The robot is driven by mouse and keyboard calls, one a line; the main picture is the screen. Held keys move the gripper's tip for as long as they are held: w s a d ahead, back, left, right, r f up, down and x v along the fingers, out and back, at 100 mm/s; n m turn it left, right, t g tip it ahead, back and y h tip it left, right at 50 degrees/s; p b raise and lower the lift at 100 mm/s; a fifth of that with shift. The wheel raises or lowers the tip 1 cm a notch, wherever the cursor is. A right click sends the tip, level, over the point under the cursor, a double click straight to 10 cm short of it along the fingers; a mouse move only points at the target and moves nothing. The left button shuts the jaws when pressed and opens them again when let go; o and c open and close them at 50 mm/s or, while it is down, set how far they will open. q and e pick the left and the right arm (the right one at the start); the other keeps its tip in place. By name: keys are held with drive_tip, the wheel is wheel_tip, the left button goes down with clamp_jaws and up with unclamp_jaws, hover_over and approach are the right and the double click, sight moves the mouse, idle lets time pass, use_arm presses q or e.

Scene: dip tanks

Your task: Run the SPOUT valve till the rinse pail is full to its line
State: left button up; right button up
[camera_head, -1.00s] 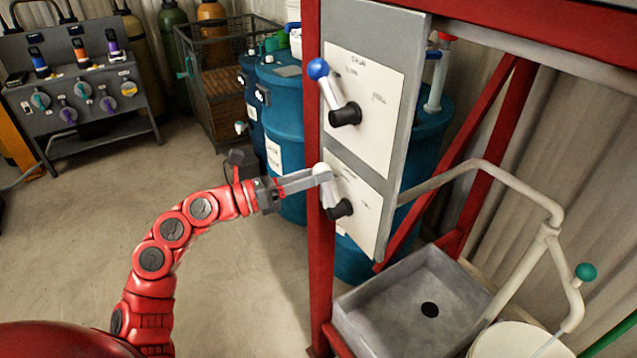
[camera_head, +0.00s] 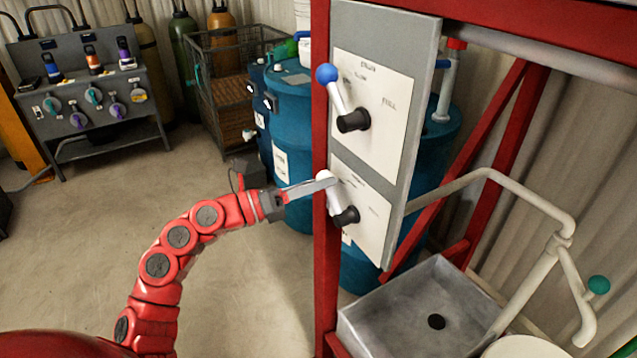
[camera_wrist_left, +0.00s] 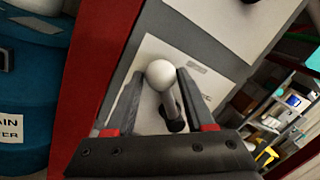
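A grey panel (camera_head: 408,80) on a red post carries two levers on white plates. The lower lever has a white ball knob (camera_wrist_left: 160,73) and a black hub (camera_head: 347,215); it leans up and left. The upper lever has a blue knob (camera_head: 327,74). I cannot read which plate says SPOUT. My left gripper (camera_head: 331,180) is at the white knob, one finger on each side, with slim gaps showing in the left wrist view. A cream spout pipe (camera_head: 572,285) points down near the white pail (camera_head: 515,348). The pail is mostly cut off, so its line and level are hidden. My right gripper is out of view.
A grey basin (camera_head: 400,310) with a dark drain hole stands below the panel. A green knob (camera_head: 599,284) sits beside the spout. Blue drums (camera_head: 290,130) stand behind the red post (camera_head: 324,270).

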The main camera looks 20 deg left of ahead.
use_arm(q)
drive_tip(key=shift+o, duration=1.4)
drive_tip(key=b+v, duration=0.4)
drive_tip(key=v, duration=1.3)
drive_tip(key=shift+a+f, duration=0.15)
drive_tip(key=shift+f, duration=0.05)
drive_tip(key=shift+s, duration=0.1)
